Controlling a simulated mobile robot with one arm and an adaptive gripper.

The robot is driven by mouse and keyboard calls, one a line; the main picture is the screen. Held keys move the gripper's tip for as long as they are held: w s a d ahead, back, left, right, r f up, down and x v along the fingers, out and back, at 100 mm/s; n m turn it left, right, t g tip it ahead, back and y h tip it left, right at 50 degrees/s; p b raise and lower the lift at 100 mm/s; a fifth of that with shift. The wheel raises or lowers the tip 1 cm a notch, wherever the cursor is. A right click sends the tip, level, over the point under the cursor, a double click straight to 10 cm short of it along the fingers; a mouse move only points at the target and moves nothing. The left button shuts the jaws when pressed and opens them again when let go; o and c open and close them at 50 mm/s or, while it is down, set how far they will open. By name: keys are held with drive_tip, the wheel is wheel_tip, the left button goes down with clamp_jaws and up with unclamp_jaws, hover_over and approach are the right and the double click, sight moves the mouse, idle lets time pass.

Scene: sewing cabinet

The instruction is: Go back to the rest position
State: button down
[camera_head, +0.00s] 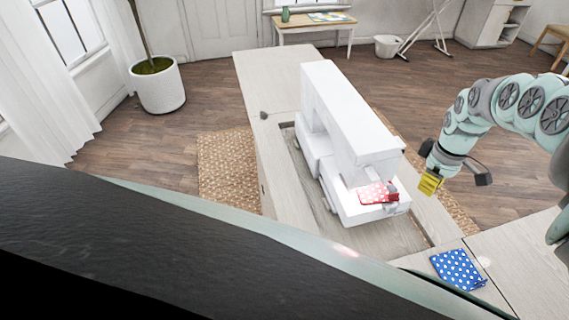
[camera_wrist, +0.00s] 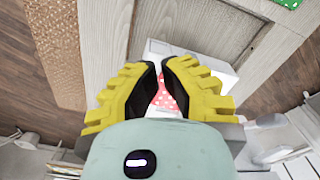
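My gripper (camera_head: 430,183) has yellow fingers and hangs in the air to the right of the white sewing machine (camera_head: 335,112). In the wrist view the gripper (camera_wrist: 158,64) shows a narrow gap between its fingertips, with nothing held in it. A red cloth with white dots (camera_head: 376,193) lies at the needle end of the machine, apart from the gripper. The cloth also shows beyond the fingers in the wrist view (camera_wrist: 167,92), partly hidden by them.
The machine sits in a recess of the pale wooden cabinet (camera_head: 262,95). A blue dotted cloth (camera_head: 457,269) lies on the cabinet top at the lower right. A potted plant (camera_head: 158,88), a small table (camera_head: 312,24) and a bin (camera_head: 386,46) stand farther off.

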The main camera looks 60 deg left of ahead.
drive_tip(key=shift+r, duration=0.45)
